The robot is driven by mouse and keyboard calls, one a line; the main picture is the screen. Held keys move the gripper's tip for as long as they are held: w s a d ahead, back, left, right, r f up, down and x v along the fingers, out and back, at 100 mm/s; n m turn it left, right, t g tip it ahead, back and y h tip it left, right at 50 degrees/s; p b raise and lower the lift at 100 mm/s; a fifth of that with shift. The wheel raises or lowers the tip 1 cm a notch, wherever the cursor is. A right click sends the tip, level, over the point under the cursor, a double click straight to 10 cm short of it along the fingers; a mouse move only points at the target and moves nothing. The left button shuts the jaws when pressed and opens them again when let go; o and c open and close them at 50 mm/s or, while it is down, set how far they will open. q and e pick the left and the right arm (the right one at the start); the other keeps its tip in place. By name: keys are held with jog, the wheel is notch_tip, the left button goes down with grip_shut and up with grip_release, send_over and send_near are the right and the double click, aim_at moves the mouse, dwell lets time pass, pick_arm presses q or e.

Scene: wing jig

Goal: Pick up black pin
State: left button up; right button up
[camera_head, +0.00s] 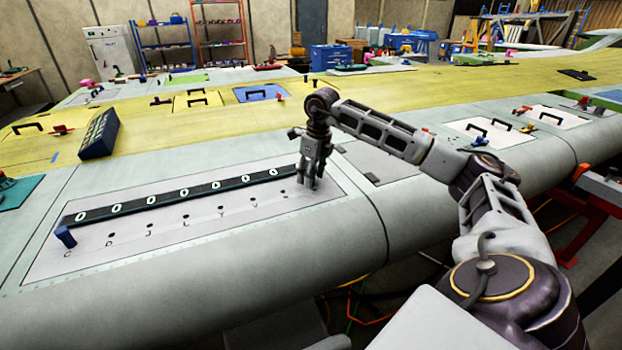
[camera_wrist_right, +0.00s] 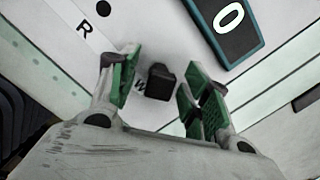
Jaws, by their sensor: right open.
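The black pin (camera_wrist_right: 161,82) stands in the white panel in the right wrist view, between the green-padded fingers of my right gripper (camera_wrist_right: 160,88). The fingers are open, with gaps visible on both sides of the pin. In the head view my right gripper (camera_head: 306,178) points down at the right end of the labelled panel (camera_head: 170,237). The pin cannot be made out there among the fingers. My left gripper is not in view.
A dark strip with several white zeros (camera_head: 180,195) lies along the panel, behind a row of holes with letters. A blue pin (camera_head: 65,237) stands at the panel's left end. A dark box (camera_head: 99,135) and several black handles sit farther back on the wing.

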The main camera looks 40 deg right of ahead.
grip_shut()
dwell(0.4)
jog(key=shift+r, duration=0.1)
jog(key=shift+r, duration=4.95)
